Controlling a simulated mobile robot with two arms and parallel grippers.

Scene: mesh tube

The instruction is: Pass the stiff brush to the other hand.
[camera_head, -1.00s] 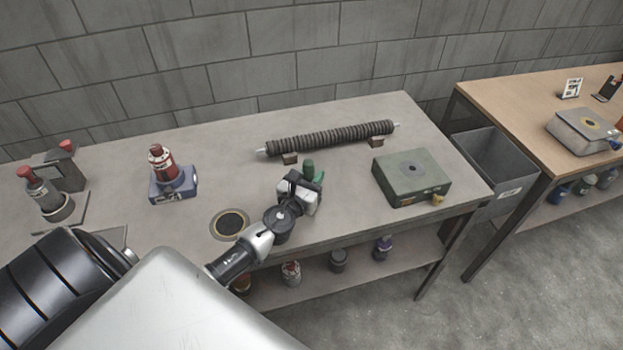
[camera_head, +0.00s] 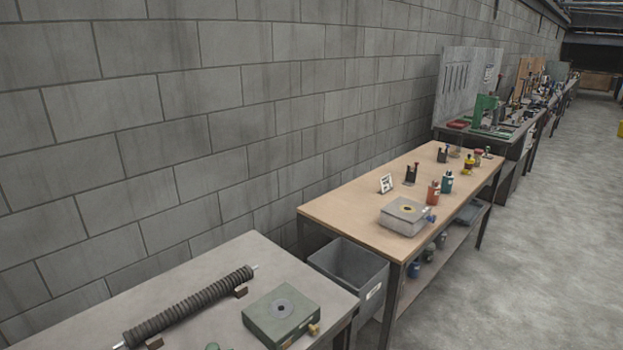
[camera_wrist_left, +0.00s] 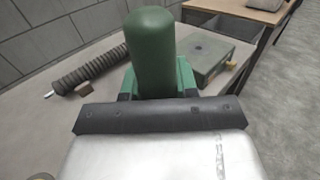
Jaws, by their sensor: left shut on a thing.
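In the left wrist view, my left gripper (camera_wrist_left: 158,93) is shut on a green thing with a rounded upright handle, which I take to be the stiff brush (camera_wrist_left: 152,50). Its lower part and any bristles are hidden behind the dark front bar of my gripper. In the head view only a small green tip (camera_head: 212,346) shows at the bottom edge, probably the top of the same handle. My left gripper itself is out of the head view. My right gripper is in neither view.
A dark ribbed tube (camera_head: 190,305) lies on small supports on the grey bench (camera_head: 120,310). A green box (camera_head: 281,312) sits near the bench's right end. A grey bin (camera_head: 350,265) stands between this bench and a wooden table (camera_head: 350,205) holding several items.

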